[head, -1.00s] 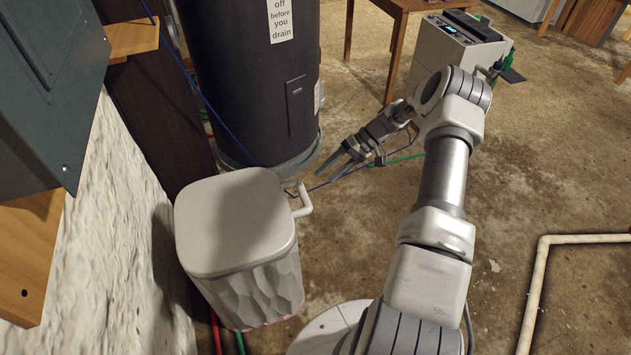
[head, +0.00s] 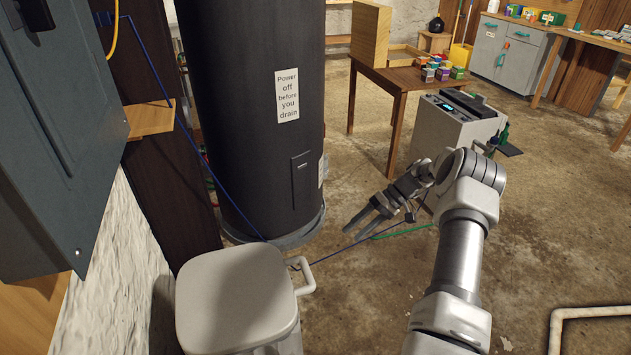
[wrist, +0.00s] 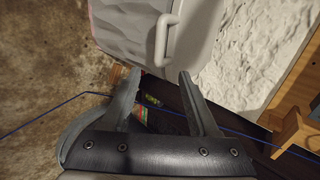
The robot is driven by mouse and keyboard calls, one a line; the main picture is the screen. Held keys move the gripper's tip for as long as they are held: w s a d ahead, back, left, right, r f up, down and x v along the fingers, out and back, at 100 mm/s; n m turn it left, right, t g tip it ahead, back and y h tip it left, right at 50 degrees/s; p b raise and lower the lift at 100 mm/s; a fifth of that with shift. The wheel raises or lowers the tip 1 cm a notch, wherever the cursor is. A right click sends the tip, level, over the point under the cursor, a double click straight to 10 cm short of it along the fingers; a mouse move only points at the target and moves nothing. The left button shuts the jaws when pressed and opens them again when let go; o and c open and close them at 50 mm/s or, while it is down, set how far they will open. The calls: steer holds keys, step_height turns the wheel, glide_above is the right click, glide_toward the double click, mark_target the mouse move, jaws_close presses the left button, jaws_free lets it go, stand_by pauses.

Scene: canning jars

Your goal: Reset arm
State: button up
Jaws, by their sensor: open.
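My gripper (head: 363,224) is open and empty, in mid-air to the right of the white lidded bin and in front of the dark tank in the head view. Its two fingers (wrist: 157,88) stand apart in the wrist view, with nothing between them but background. My arm reaches up from the lower right of the head view and bends at the elbow toward the tank.
A white bin (head: 235,295) with a side handle stands at lower left. A black tank (head: 255,120) with a label stands behind it. A blue cord (head: 222,195) hangs nearby. A grey machine (head: 440,138) and wooden table (head: 400,78) are farther back. Floor at right is mostly clear.

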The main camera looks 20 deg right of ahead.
steer(key=s+a+r+h, duration=0.4)
steer(key=a+r, duration=0.2)
steer(key=r, duration=0.6)
steer(key=s+a+r+h, duration=0.35)
steer(key=a+r, duration=0.25)
steer(key=r, duration=0.6)
steer(key=s+a+r+t+h, duration=0.1)
steer(key=s+a+r+t, duration=0.25)
steer(key=s, duration=0.65)
steer(key=s+a+r+t+h, duration=0.15)
steer(key=s+a+r, duration=0.3)
steer(key=s, duration=0.55)
step_height(320, 180, up, 21)
steer(key=a+p, duration=0.1)
steer(key=p, duration=2)
steer(key=shift+s+p, duration=0.2)
steer(key=shift+p, duration=0.2)
